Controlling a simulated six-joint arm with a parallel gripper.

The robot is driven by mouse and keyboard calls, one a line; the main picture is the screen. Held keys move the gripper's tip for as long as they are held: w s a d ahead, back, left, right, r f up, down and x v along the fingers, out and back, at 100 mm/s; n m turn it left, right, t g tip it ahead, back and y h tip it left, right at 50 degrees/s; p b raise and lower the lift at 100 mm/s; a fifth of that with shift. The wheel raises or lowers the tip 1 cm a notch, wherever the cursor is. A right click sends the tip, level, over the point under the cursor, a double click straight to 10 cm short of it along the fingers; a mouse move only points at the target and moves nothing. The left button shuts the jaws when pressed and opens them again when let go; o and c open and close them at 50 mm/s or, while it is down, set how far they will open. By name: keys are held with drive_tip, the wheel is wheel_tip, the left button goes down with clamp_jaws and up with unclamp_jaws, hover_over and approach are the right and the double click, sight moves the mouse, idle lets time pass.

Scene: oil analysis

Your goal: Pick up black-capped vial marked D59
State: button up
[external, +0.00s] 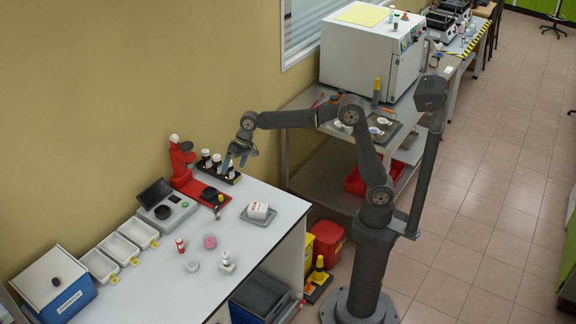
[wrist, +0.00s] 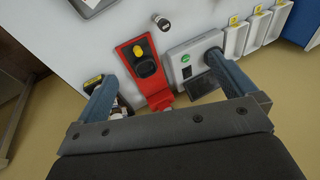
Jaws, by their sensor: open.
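Several vials (external: 217,160) with dark caps and white labels stand in a black rack (external: 208,168) at the back of the white bench, against the wall. I cannot read any label, so I cannot tell which is D59. My gripper (external: 235,160) is open and empty above the right end of the rack, its fingers pointing down. In the wrist view my gripper (wrist: 158,75) has its two fingers wide apart, with the red device between them. Part of the rack and a vial show beside the left finger, mostly hidden by it.
The red device (external: 188,175) stands just left of the rack, with a grey instrument (external: 165,208) beside it. White trays (external: 118,248), a blue box (external: 57,285) and a white block on a grey tray (external: 258,213) sit on the bench.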

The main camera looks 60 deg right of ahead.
idle(0.4)
drive_tip(key=c, duration=1.1)
drive_tip(key=n+t+h, duration=0.2)
drive_tip(key=n+h, duration=0.1)
drive_tip(key=n, duration=0.1)
approach(217, 212)
drive_tip(key=x, duration=0.3)
drive_tip(key=d+x, duration=0.1)
drive_tip(key=x, duration=0.1)
drive_tip(key=shift+w+f, duration=0.15)
drive_tip(key=shift+w, duration=0.3)
drive_tip(key=shift+x, duration=3)
